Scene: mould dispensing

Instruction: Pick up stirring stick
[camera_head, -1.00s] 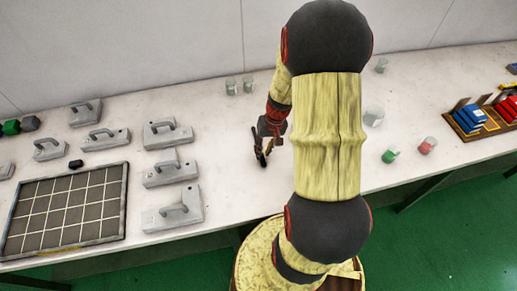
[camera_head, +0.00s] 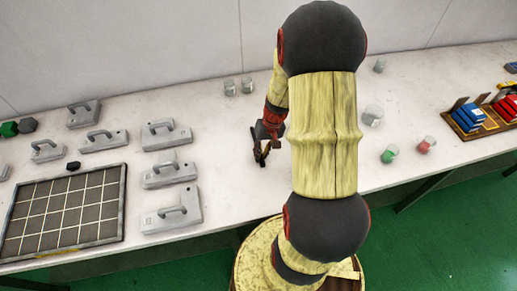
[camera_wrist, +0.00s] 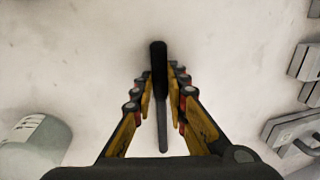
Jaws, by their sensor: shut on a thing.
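The stirring stick (camera_wrist: 159,62) has a thick black end and a thinner grey shaft. In the wrist view it lies lengthwise between the fingers of my gripper (camera_wrist: 161,80), the black end pointing outward and the shaft running back toward the palm. My gripper is shut on it. In the head view my gripper (camera_head: 261,153) is over the middle of the white table, left of my arm. The stick is too small there to tell apart from the dark fingers. Whether it still touches the table is unclear.
Several grey handled blocks (camera_head: 172,208) and a gridded tray (camera_head: 122,215) occupy the table's left. Clear beakers (camera_head: 230,88) stand behind my gripper. Green (camera_head: 389,154) and red (camera_head: 427,145) beakers stand right of my arm, before a rack (camera_head: 478,131) with blue and red items.

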